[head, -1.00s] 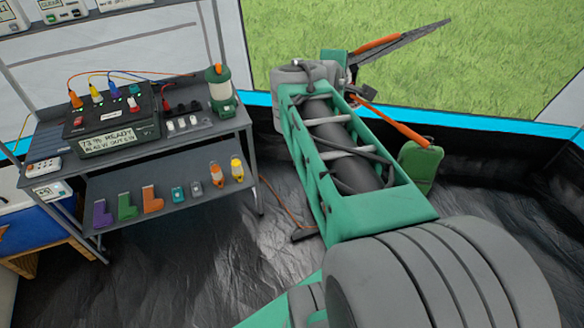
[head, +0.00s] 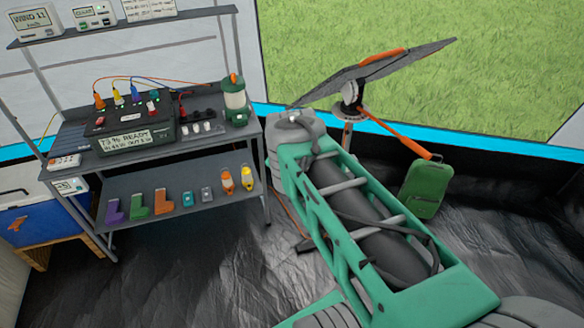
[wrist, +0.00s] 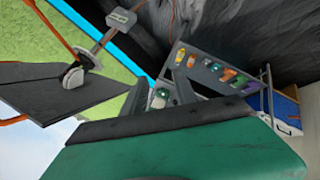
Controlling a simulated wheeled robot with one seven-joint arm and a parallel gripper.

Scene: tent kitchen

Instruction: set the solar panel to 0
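The solar panel (head: 405,60) is a thin dark board on a stand by the window in the head view, tilted up to the right. An orange strip lies along its top, and an orange bar (head: 395,135) slopes down right from its round pivot (head: 350,92). In the wrist view, the panel (wrist: 45,90) and pivot (wrist: 75,75) are at the left. My gripper (wrist: 162,88) shows there with its dark fingers apart and empty, clear of the panel. In the head view my wrist is left of the stand and hides the fingers. I cannot read any angle mark on the panel.
A metal rack (head: 75,140) at the left holds a power station (head: 135,128) with plugged cables, a green lantern (head: 235,100) and small coloured items. A green bag-like object (head: 424,187) is right of the stand. The dark floor (head: 200,275) before the rack is clear.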

